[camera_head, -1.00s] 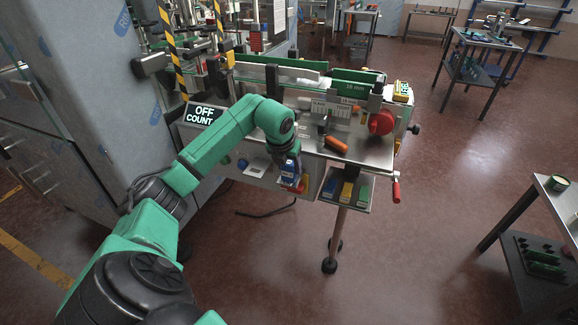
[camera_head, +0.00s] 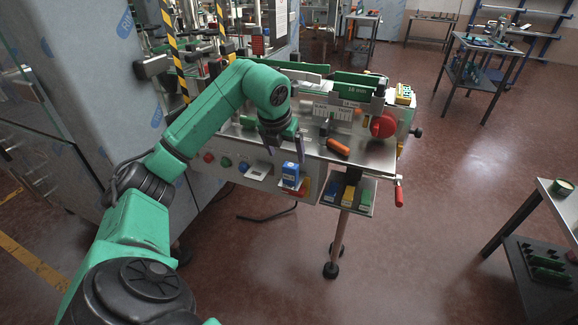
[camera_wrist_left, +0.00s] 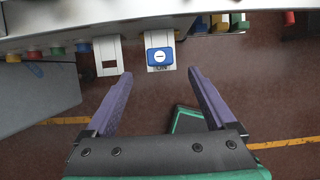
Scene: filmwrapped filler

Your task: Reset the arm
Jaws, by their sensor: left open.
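My left arm (camera_head: 215,110) is green and black and reaches in from the left, bent at a raised joint, over the front of the machine. My left gripper (camera_head: 285,154) points down near the machine's front edge. In the wrist view the left gripper (camera_wrist_left: 158,75) is open, its two purple fingers apart with nothing between them. A blue block (camera_head: 291,172) sits on the front of the machine, just below and right of the gripper. It also shows in the wrist view as a blue piece (camera_wrist_left: 160,57) on a white holder, beyond the fingertips. My right gripper is not seen.
The machine's front panel (camera_head: 225,176) carries red, green and blue buttons. An orange handle (camera_head: 339,147) lies on its steel top, beside a red knob (camera_head: 383,125). A small tray (camera_head: 366,199) of coloured blocks hangs at the front.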

